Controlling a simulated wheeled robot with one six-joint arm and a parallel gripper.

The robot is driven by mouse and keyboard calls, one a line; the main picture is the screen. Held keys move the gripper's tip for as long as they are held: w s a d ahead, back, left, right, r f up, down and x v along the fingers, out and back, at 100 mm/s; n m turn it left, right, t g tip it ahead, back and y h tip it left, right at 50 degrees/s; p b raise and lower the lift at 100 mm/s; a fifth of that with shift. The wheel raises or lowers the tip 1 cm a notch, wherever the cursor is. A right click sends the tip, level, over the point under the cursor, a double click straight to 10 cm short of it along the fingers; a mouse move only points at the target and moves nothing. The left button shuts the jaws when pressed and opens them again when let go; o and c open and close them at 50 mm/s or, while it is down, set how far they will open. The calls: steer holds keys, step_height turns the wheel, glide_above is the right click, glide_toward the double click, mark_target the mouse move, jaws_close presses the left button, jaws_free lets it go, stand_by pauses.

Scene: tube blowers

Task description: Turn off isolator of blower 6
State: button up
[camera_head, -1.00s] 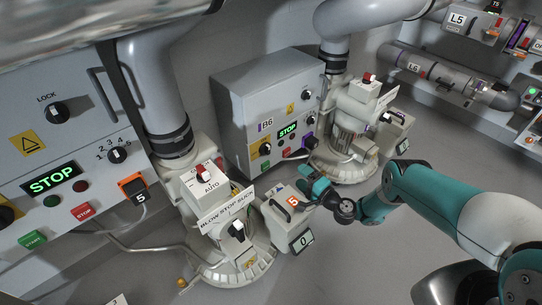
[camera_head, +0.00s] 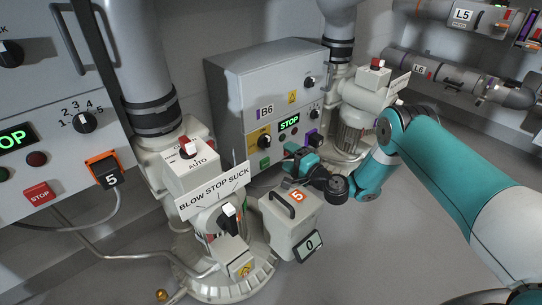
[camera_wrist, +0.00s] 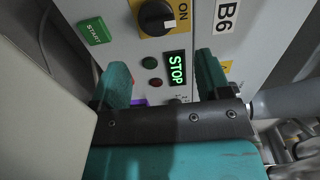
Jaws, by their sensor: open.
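The grey B6 control box (camera_head: 228,85) stands behind the blower 5 unit. Its isolator is a black rotary knob on a yellow plate (camera_head: 264,142), left of the lit green STOP display (camera_head: 289,122). In the wrist view the isolator knob (camera_wrist: 155,17) is at the top, and its white mark faces the ON label (camera_wrist: 183,12). My gripper (camera_head: 302,160) is in front of the box's lower part. In the wrist view my gripper (camera_wrist: 165,80) is open and empty, with the STOP display between its teal fingers. The knob lies beyond the fingers, apart from them.
The grey blower 5 box (camera_head: 290,225) with a handle stands just below my gripper. The blower 5 unit (camera_head: 195,170) is to the left. The blower 6 motor (camera_head: 355,130) is right of the B6 box. A green START button (camera_wrist: 95,31) is left of the knob. Floor at lower right is clear.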

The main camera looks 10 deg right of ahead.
mark_target(269, 143)
steer(key=b+x, duration=0.2)
steer(key=x, duration=0.5)
steer(key=shift+w+a+f+b, duration=0.2)
steer(key=shift+w+a+b, duration=0.05)
steer(key=shift+w+b, duration=0.05)
steer(key=shift+w+a+r, duration=0.15)
steer(key=shift+w+a, duration=0.15)
steer(key=shift+w, duration=0.2)
steer(key=c, duration=0.9)
